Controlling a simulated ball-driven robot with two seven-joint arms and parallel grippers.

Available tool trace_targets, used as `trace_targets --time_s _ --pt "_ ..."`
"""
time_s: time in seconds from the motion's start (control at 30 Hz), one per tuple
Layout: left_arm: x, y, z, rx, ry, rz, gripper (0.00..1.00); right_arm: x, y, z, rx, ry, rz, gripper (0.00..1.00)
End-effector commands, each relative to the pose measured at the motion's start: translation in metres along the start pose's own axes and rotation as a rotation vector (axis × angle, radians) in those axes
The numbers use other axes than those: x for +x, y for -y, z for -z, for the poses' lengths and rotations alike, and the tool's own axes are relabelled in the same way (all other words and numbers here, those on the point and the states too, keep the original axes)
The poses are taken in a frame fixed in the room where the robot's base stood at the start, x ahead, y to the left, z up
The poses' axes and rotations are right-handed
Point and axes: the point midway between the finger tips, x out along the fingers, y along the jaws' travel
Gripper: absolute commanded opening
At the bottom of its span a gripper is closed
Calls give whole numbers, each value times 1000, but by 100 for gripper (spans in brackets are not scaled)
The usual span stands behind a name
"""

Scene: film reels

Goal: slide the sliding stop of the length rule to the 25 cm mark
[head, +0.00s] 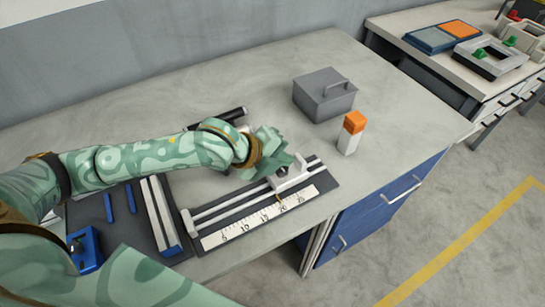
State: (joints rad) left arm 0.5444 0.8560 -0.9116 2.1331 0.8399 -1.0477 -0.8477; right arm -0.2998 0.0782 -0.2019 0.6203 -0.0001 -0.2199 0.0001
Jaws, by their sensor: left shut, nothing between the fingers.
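The length rule (258,217) is a dark base with pale rails and a white printed scale, lying near the table's front edge. Its sliding stop (292,177) is a pale block on the rails, toward the right part of the rule. A small yellow pointer on the stop hangs over the scale's right half; the print is too small to read its mark surely. My left gripper (281,167) is shut and empty, right at the stop's left and rear side. Whether it touches the stop I cannot tell. My right gripper is not in view.
A dark rod (218,118) lies behind my left arm. A blue-edged device (160,215) is left of the rule.

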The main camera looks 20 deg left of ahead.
Motion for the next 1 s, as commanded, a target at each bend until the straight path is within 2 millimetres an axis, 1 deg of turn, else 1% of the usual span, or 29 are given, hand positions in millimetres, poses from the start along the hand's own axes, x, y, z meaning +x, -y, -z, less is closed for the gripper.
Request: trace_targets --time_s 0.03,0.13,0.53,0.63,0.7,0.8,0.9,1.0 --pt "6 -1 0 0 -1 0 0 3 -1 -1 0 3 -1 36" --pt "12 -1 0 0 -1 0 0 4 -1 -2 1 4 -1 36" --pt "14 2 0 -1 0 0 0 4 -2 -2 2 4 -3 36" --pt "23 12 -1 -3 1 2 0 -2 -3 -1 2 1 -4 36" --pt "32 22 -1 -3 2 4 0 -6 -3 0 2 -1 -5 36" --pt "43 31 0 -2 1 2 0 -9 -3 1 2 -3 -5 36" --pt "48 34 0 -1 0 1 0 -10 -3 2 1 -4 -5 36" --pt "49 33 0 -1 0 0 0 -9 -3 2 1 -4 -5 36"
